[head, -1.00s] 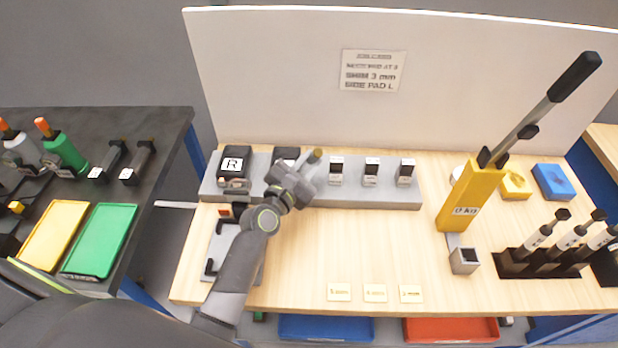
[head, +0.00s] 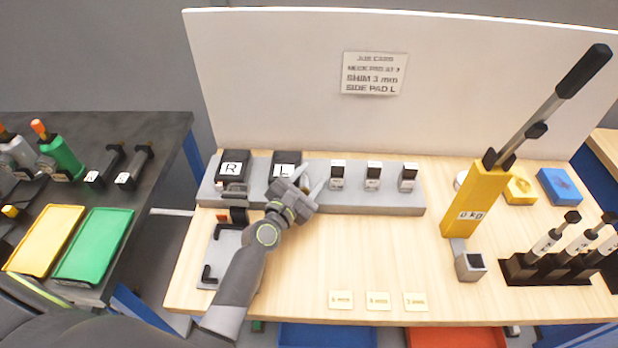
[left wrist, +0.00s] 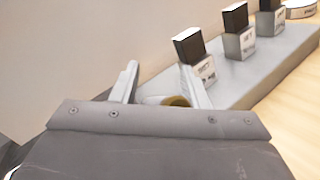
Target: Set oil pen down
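My left gripper (head: 314,172) is over the grey rack (head: 380,200) at the back of the bench, just right of the black block marked L (head: 287,160). Its two fingers stand apart, and they also show apart in the left wrist view (left wrist: 159,70). Low between them, close to the right finger, is a pale piece with a gold-brown round end, seemingly the oil pen (left wrist: 178,101). Most of it is hidden by the gripper body. I cannot tell whether it touches the rack. The pen does not show in the head view. My right gripper is not in view.
Small black-topped blocks (head: 372,176) stand on the rack to the right. A yellow tool with a long lever (head: 475,205) stands farther right, near a black holder (head: 545,268). A white panel (head: 270,80) rises behind. The bench middle is clear.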

